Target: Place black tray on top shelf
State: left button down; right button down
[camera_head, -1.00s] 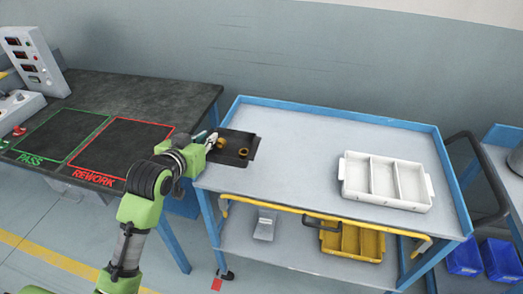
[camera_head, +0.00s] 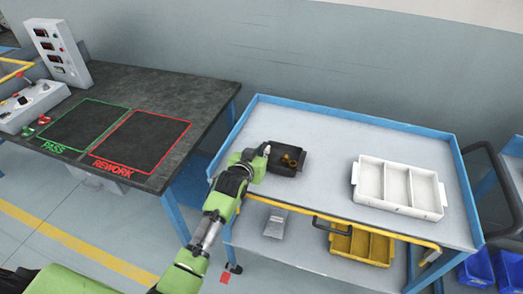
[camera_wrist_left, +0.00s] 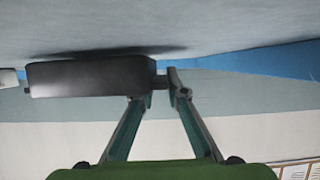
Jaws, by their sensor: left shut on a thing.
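The black tray (camera_head: 289,168) is small and dark, with brass-coloured round parts (camera_head: 290,159) in it. It is at the left part of the cart's top shelf (camera_head: 330,140). My left gripper (camera_head: 266,152) is shut on the tray's left end. In the left wrist view the tray (camera_wrist_left: 90,77) shows between and left of the fingertips (camera_wrist_left: 160,88), close to the grey shelf surface, with a dark shadow by it. Whether it touches the shelf is hard to tell. My right gripper is not in view.
A white three-compartment tray (camera_head: 398,188) stands on the right of the top shelf. A blue rim (camera_head: 350,118) edges the shelf. A yellow bin (camera_head: 361,243) sits on the lower shelf. The dark bench (camera_head: 190,97) with PASS and REWORK areas is left. The shelf's middle is clear.

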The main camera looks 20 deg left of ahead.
pick_arm(q)
jog(key=shift+f, duration=0.2)
jog(key=c, duration=2)
grip_release()
jog(key=shift+s, duration=0.1)
jog(key=v, duration=1.1)
jog(key=shift+s+a+r+b, duration=0.1)
jog(key=shift+s+b, duration=0.2)
jog(key=shift+s, duration=0.1)
